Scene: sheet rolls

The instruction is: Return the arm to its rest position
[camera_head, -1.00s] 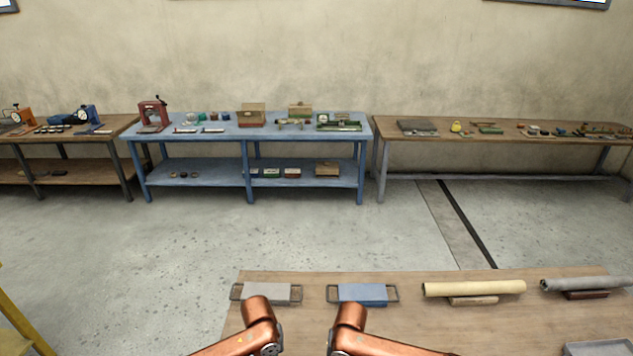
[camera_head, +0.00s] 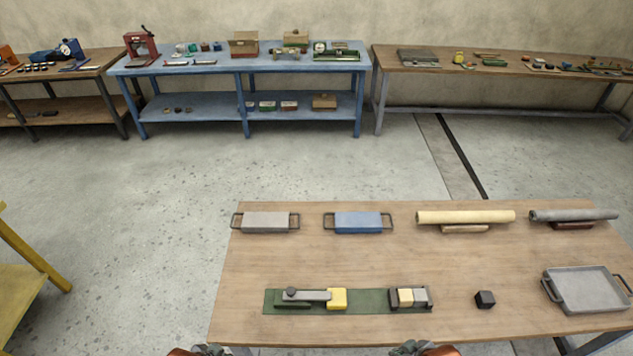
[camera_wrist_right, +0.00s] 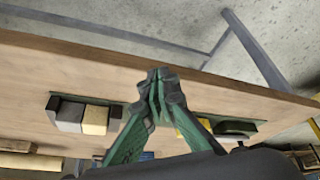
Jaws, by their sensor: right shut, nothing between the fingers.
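My left gripper (camera_head: 203,350) shows only as a sliver at the bottom edge of the head view, too cut off to judge its jaws. My right gripper (camera_head: 427,347) also shows at the bottom edge, in front of the table's near edge. In the right wrist view its green fingers (camera_wrist_right: 162,88) meet at the tips, shut and empty. The wooden table (camera_head: 330,255) bears a cream roll (camera_head: 465,216) and a grey roll (camera_head: 573,214), each lying on a small stand at the back right. Neither gripper touches them.
A grey block (camera_head: 266,222) and a blue block (camera_head: 358,222) sit in wire-handled holders. A green mat (camera_head: 367,300) carries a lever tool, a yellow block and small blocks. The table's middle is clear.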

